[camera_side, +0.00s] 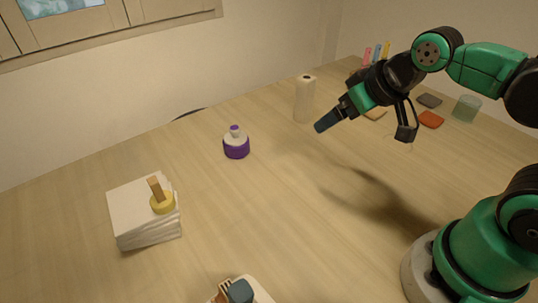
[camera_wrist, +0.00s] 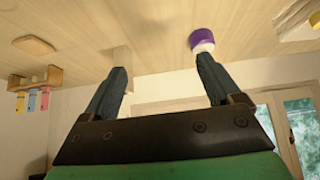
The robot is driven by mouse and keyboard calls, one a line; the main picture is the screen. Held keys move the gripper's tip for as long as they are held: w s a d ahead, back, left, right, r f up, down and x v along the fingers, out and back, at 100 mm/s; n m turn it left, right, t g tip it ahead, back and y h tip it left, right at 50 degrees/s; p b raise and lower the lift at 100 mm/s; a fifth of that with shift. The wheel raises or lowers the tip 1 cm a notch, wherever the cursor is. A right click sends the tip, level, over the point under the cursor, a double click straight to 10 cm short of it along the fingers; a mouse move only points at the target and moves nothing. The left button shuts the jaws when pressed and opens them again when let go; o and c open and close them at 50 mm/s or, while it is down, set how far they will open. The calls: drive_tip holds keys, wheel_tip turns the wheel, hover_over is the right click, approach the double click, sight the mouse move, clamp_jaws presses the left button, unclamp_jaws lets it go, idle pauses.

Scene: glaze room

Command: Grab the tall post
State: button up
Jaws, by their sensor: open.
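The tall post (camera_side: 304,99) is a cream upright cylinder with a small dark spot on top, standing on the wooden table toward the back wall. In the wrist view a pale part of the post (camera_wrist: 119,56) shows beyond the left finger, which partly hides it. My gripper (camera_side: 326,122) is open and empty, tilted down to the left, in front of and to the right of the post in the side view. Its two dark fingers also show apart in the wrist view (camera_wrist: 162,68). I see no contact with the post.
A purple and white bottle (camera_side: 236,146) stands left of the post. A paper stack (camera_side: 145,222) bears a yellow disc with a wooden peg (camera_side: 157,190). An orange block (camera_side: 431,119), a grey block (camera_side: 429,100) and a greenish glass (camera_side: 467,108) sit at right. The middle table is clear.

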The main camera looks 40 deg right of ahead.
wheel_tip(320, 180, up, 5)
drive_tip(key=n+t+y, duration=0.2)
drive_tip(key=t+y, duration=0.1)
drive_tip(key=t, duration=0.3)
hover_over(310, 78)
drive_tip(key=s, duration=0.3)
drive_tip(key=f, duration=0.8)
drive_tip(key=shift+w+d, duration=0.15)
drive_tip(key=shift+d, duration=0.1)
drive_tip(key=shift+w+f, duration=0.1)
drive_tip(key=shift+f, duration=0.2)
drive_tip(key=shift+w+a+f, duration=0.1)
drive_tip(key=shift+w+f, duration=0.05)
drive_tip(key=shift+w, duration=0.1)
drive_tip(key=shift+x, duration=2.4)
clamp_jaws()
